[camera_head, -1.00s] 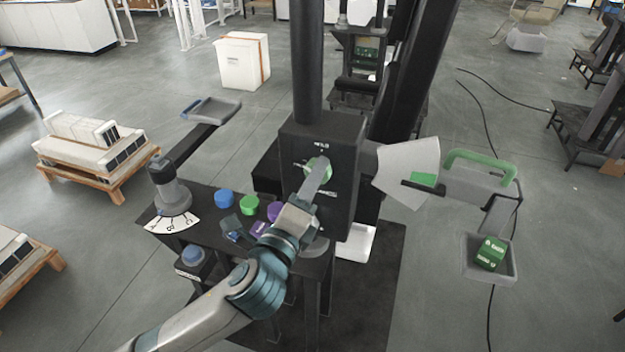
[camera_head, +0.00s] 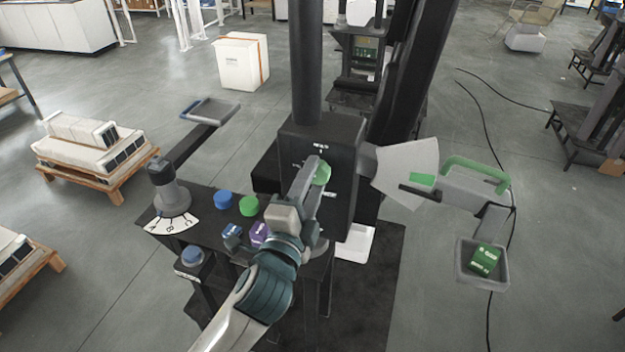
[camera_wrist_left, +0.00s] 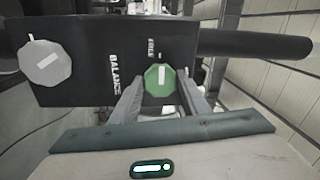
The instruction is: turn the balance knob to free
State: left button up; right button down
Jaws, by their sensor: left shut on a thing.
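The green balance knob (camera_head: 322,174) is on the front of the black box (camera_head: 345,150). It shows clearly in the left wrist view (camera_wrist_left: 158,80), with a white mark on its face. The printed words BALANCE and FREE are beside it; the mark points roughly toward FREE. My left gripper (camera_head: 316,172) is at the knob, its fingers on either side of it, shut on it. In the left wrist view my left gripper (camera_wrist_left: 162,88) partly covers the knob's surroundings. My right gripper is not in view.
A grey knob (camera_wrist_left: 46,63) is on the same panel. A grey tray (camera_head: 460,268) with a green block (camera_head: 485,260) hangs at right, below a green handle (camera_head: 478,168). Blue (camera_head: 224,199) and green (camera_head: 249,205) weights and a lever (camera_head: 170,190) stand at left.

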pick_arm(q)
jog(key=shift+r, duration=0.1)
jog(key=o, duration=1.1)
jog(key=shift+c, duration=0.2)
jog(key=shift+s+a+f+b, duration=0.15)
jog(key=shift+s+f+b, duration=0.15)
jog(key=shift+s, duration=0.25)
jog(key=p+v, duration=0.3)
jog(key=v, duration=1.3)
